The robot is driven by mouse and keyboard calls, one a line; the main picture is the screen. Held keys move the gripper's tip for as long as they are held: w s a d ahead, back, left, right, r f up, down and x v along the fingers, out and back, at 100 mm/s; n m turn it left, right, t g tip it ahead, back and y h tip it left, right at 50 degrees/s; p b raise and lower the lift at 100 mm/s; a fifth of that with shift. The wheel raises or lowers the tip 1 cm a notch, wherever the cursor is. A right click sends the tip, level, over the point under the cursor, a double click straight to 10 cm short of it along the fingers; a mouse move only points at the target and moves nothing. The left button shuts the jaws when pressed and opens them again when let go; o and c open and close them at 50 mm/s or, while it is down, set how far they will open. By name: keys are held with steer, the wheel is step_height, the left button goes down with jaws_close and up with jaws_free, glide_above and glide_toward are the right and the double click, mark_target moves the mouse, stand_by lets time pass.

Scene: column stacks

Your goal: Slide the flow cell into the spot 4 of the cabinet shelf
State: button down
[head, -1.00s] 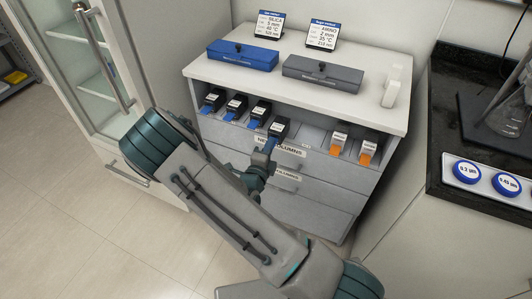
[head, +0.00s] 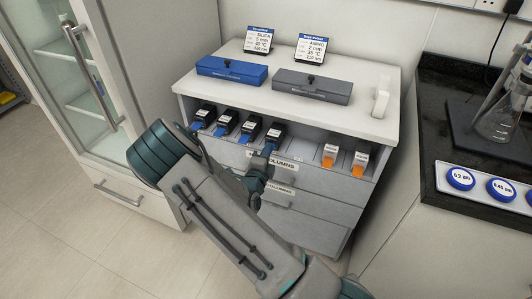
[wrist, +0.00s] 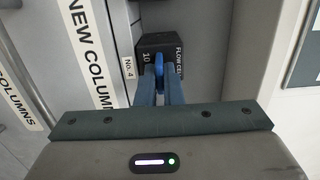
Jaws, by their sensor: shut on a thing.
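The flow cell (head: 276,131) is a black block with a blue tab at its front. In the head view it sits at the fourth place from the left on the cabinet shelf (head: 308,137), in line with the black cells beside it. The wrist view shows its printed face (wrist: 150,43) inside the bay beside the "No.4" label (wrist: 128,68). My gripper (head: 268,152) is in front of it. In the wrist view my blue fingers (wrist: 160,84) are shut on its blue tab. Its back is hidden.
Several black cells (head: 227,121) stand left of it on the shelf; two orange-tabbed units (head: 329,152) stand to the right past a gap. Drawers (head: 260,187) lie below. A blue case (head: 232,69) and a grey case (head: 311,87) sit on top. A glass-door cabinet (head: 88,80) stands left.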

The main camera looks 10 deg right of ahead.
steer(key=c, duration=1.5)
jaws_free()
steer(key=v, duration=1.4)
steer(key=s+d+r+m+g+h+p, duration=0.15)
steer(key=s+d+r+m+g, duration=0.3)
steer(key=m, duration=0.45)
steer(key=s+d+r+m+g+p, duration=0.2)
steer(key=s+d+r+m+g, duration=0.25)
steer(key=m, duration=0.45)
steer(key=s+d+r+m+g+h+p, duration=0.15)
steer(key=s+d+r+m+g, duration=0.3)
steer(key=m, duration=0.45)
steer(key=s+a+r+m+y+p, duration=0.2)
steer(key=a+r+m+y, duration=0.2)
steer(key=m, duration=0.6)
steer(key=s+a+r+m+y+p, duration=0.2)
steer(key=a+r+m+y+p, duration=0.1)
steer(key=r+m+y, duration=0.5)
step_height(320, 180, up, 4)
steer(key=a+m+t, duration=0.1)
steer(key=m, duration=0.2)
steer(key=shift+s+a+f, duration=0.15)
steer(key=shift+s+f, duration=0.05)
steer(key=shift+f, duration=0.05)
